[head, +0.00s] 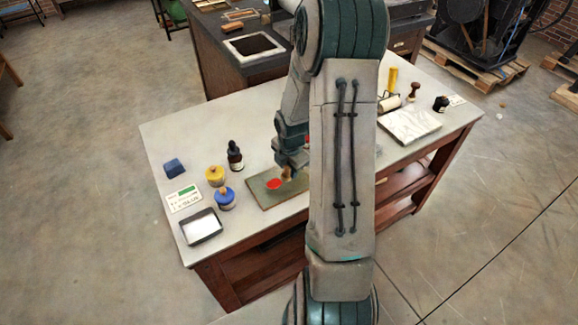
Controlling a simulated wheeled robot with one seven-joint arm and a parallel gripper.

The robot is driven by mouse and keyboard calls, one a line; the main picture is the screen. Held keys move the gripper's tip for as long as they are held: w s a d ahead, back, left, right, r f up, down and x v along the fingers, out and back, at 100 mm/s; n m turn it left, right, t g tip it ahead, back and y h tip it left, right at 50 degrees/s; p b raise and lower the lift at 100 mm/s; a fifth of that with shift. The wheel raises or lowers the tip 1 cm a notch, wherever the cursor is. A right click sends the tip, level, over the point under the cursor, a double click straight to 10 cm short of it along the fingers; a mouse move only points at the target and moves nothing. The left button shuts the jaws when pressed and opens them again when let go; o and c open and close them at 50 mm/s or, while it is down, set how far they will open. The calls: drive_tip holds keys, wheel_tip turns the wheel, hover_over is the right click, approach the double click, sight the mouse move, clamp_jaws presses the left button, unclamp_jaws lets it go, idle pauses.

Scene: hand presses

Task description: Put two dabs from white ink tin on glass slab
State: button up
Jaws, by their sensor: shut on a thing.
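The glass slab (258,196) is a flat greenish plate near the table's front edge, partly hidden by my arm. A red patch (274,183) lies on it. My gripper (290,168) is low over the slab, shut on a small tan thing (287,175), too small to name. I cannot tell whether that thing touches the slab. A yellow tin (215,175) and a blue tin (225,199) stand left of the slab. I cannot make out a white ink tin; my arm hides part of the table.
A dark dropper bottle (235,157), a blue block (174,168), a card (184,199) and a dark-rimmed tray (202,228) with a white inside are on the left. A marbled slab (409,126), roller (389,104) and ink bottle (440,104) are on the right.

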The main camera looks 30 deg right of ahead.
drive_tip(key=shift+f, duration=0.55)
idle(1.1)
drive_tip(key=shift+s+r, duration=0.1)
wheel_tip(320, 180, up, 7)
drive_tip(key=p, duration=0.5)
drive_tip(key=shift+p, duration=0.4)
idle(0.5)
